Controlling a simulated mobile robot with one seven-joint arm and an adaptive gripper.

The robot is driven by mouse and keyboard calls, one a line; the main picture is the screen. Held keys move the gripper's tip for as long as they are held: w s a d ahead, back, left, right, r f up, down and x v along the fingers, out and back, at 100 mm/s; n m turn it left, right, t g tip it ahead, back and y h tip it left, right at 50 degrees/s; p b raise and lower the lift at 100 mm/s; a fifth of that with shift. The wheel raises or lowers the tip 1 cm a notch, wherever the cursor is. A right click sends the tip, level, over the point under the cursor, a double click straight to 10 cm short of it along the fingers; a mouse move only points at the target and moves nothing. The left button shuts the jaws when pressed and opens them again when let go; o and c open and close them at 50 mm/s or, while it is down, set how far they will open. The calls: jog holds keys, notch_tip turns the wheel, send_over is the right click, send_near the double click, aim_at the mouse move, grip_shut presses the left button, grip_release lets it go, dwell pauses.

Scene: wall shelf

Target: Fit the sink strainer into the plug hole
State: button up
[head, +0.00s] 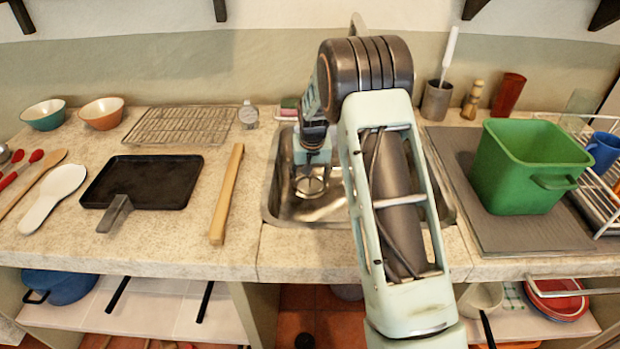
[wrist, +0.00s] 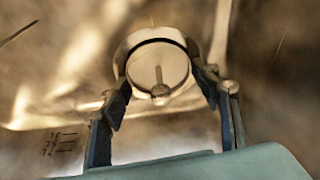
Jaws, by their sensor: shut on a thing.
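My gripper (head: 311,172) reaches down into the steel sink (head: 279,192). The strainer (head: 311,187) also shows small below the fingers in the head view. I cannot make out the plug hole separately, and I cannot tell whether the strainer touches the sink floor.
My arm hides the right part of the sink. A green tub (head: 530,168) stands on the grey drainboard (head: 520,236) at the right. A wooden bar (head: 227,195) and a black griddle (head: 142,181) lie on the counter to the left. A wire rack (head: 182,126) lies behind them.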

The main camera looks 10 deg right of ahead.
aim_at(311, 192)
jog(key=shift+f, duration=0.15)
jog(key=o, duration=1.3)
jog(key=v, duration=1.2)
